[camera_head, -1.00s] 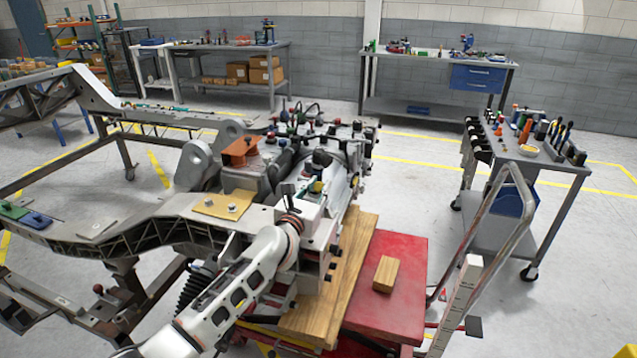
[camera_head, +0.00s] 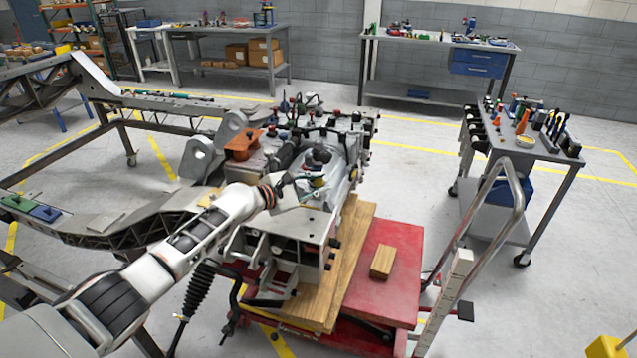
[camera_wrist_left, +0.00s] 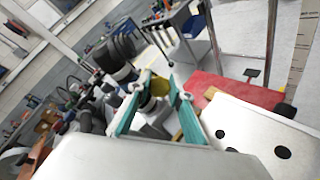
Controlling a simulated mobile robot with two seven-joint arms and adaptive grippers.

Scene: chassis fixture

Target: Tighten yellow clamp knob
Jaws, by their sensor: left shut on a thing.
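The yellow clamp knob (camera_wrist_left: 160,87) shows in the left wrist view as a small round yellow piece between the teal fingers of my left gripper (camera_wrist_left: 158,95). The gripper is shut on it. Dark and grey clamp parts sit just behind the knob. In the head view, my left gripper (camera_head: 297,186) is at the clamp area on top of the grey chassis assembly (camera_head: 300,222). There the knob is too small and covered to make out clearly. My right gripper is not in view.
The assembly rests on wooden boards over a red lift table (camera_head: 388,265), with a loose wood block (camera_head: 383,262) on it. A tool cart (camera_head: 525,150) stands at the right, behind a metal handle rail (camera_head: 520,200). The chassis frame (camera_head: 110,235) extends left.

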